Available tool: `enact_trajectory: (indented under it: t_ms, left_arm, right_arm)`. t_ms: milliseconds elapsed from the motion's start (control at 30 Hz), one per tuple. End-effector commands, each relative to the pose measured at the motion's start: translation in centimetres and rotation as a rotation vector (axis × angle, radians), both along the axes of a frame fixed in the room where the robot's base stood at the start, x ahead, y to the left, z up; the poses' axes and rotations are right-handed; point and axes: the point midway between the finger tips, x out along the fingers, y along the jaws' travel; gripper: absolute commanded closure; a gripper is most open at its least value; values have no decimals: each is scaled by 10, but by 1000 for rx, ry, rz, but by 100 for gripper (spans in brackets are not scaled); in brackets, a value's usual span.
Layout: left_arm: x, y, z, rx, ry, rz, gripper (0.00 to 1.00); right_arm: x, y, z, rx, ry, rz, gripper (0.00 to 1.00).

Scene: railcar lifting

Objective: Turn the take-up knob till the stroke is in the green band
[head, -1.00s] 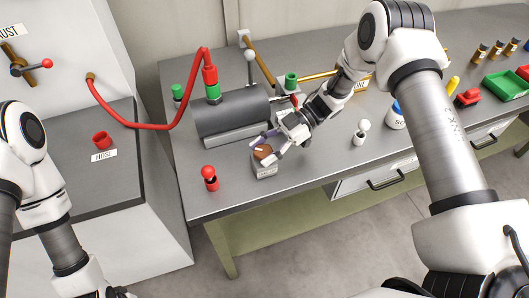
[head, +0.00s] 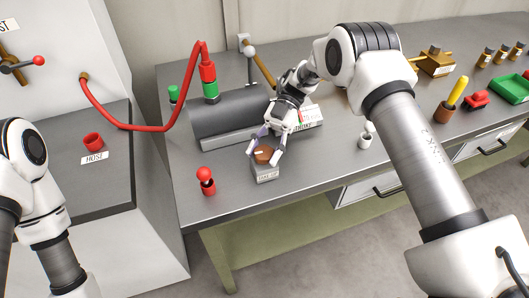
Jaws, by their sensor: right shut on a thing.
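The take-up knob (head: 264,155) is a brown round knob with a pale pointer mark, on top of a small grey box (head: 266,174) labelled TAKE-UP near the bench's front edge. My right gripper (head: 265,152) is shut on the knob from above, a finger on either side. The stroke gauge (head: 308,118) stands behind my right wrist; only part of its label and face shows, and its pointer and green band cannot be read. My left arm is at the left edge; its gripper is out of view.
A white-knobbed post (head: 366,137) stands to the right. The bench front between them is clear.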

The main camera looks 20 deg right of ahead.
Motion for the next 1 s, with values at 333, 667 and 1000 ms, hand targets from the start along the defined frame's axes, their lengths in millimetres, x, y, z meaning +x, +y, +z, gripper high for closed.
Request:
enact_trajectory:
  t_ms: [333, 667, 1000]
  left_arm:
    - [0, 0, 0, 0, 0, 0, 100]
    - [0, 0, 0, 0, 0, 0, 100]
    - [0, 0, 0, 0, 0, 0, 100]
  right_arm:
    - [-1, 1, -2, 0, 4, 2, 40]
    - [-1, 0, -1, 0, 2, 1, 22]
    - [0, 1, 51, 0, -2, 2, 22]
